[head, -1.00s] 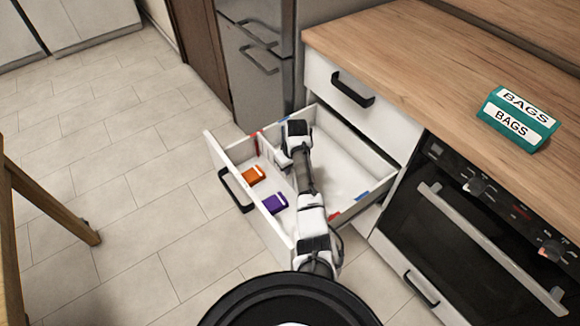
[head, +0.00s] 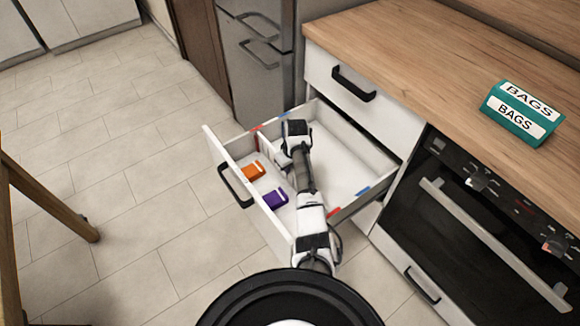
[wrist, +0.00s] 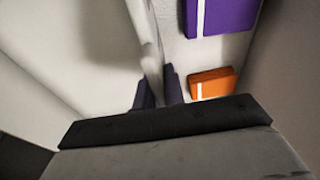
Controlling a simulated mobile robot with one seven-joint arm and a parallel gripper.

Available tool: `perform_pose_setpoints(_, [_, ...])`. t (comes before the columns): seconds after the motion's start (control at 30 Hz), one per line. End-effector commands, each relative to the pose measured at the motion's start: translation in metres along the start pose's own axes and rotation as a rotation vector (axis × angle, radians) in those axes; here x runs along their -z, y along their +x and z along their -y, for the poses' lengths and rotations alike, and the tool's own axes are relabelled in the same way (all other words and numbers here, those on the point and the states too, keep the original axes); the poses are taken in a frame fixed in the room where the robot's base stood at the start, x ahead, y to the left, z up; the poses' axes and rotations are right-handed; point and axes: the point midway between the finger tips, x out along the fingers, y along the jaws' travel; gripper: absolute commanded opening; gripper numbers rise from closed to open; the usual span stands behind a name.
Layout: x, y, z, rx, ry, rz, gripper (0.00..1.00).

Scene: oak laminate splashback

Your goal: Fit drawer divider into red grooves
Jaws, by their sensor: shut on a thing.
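The white drawer divider (wrist: 150,45) is a thin panel between the two dark fingers of my gripper (wrist: 159,88) in the wrist view. My gripper (head: 284,160) is shut on it inside the open white drawer (head: 252,205). In the head view the divider (head: 270,160) runs lengthwise, largely hidden by my arm. Red groove marks show on the drawer's far side wall (head: 257,129) and near side wall (head: 332,210). The divider's ends are too small or hidden to tell whether they sit in the red grooves.
An orange box (head: 253,170) and a purple box (head: 274,199) lie in the drawer's front part, left of the divider. Blue marks (head: 362,191) sit farther back on the walls. A teal BAGS box (head: 522,113) stands on the wooden worktop (head: 420,65). The oven (head: 470,215) is at right.

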Motion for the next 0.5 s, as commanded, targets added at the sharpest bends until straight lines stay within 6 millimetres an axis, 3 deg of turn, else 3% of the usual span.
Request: perform_pose_setpoints(0.5, [-0.0007,0.0074,-0.0003,-0.001,0.000,-0.001,0.00])
